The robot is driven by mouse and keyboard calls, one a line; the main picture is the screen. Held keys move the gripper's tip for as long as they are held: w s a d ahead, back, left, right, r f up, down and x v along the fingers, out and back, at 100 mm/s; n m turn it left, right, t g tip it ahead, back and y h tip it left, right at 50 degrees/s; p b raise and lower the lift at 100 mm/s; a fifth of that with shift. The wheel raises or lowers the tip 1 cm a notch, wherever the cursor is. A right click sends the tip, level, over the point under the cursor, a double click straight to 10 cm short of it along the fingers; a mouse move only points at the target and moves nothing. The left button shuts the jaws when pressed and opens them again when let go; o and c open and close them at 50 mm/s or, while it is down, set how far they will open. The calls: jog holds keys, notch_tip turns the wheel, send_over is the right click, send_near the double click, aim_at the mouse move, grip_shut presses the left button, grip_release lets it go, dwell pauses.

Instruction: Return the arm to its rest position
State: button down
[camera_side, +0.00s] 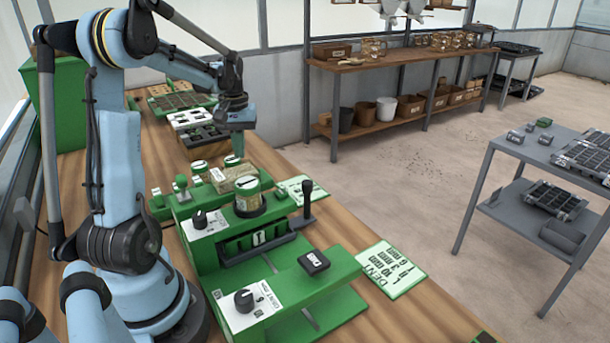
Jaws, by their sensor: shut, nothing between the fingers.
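My gripper (238,148) points down at the end of my blue arm, above the workbench and behind the green seeder. It is shut and looks empty. Its tips are close to the lidded jars behind the seeder; I cannot tell whether they touch anything. The green tray seeder (290,290) stands in front of my arm, with black knobs, a black lever (307,198) and a small jar (247,193) with a green-and-white lid on it.
The wooden bench (380,322) carries a card (388,269) right of the seeder and a label card (302,189) behind it. Trays (178,101) lie at the bench's far end. A green box (60,105) stands at the left. A grey trolley (500,215) stands apart on the right.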

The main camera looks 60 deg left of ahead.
jog(key=shift+r, duration=0.25)
jog(key=w+d+r+m+t+y, duration=0.1)
jog(key=w+d+r+m, duration=0.15)
jog(key=d, duration=0.45)
jog(key=w+d+r+m+t, duration=0.1)
jog(key=d+m+t, duration=0.15)
jog(key=d, duration=0.55)
jog(key=s+d+m+t, duration=0.1)
jog(key=d+m+t, duration=0.1)
jog(key=d, duration=0.5)
jog(key=s+d+m+t+h, duration=0.1)
jog(key=s+d+m, duration=0.1)
jog(key=d+m, duration=0.3)
jog(key=d, duration=0.3)
jog(key=shift+d+f+t, duration=0.25)
jog(key=shift+d+t, duration=0.05)
jog(key=shift+t, duration=0.05)
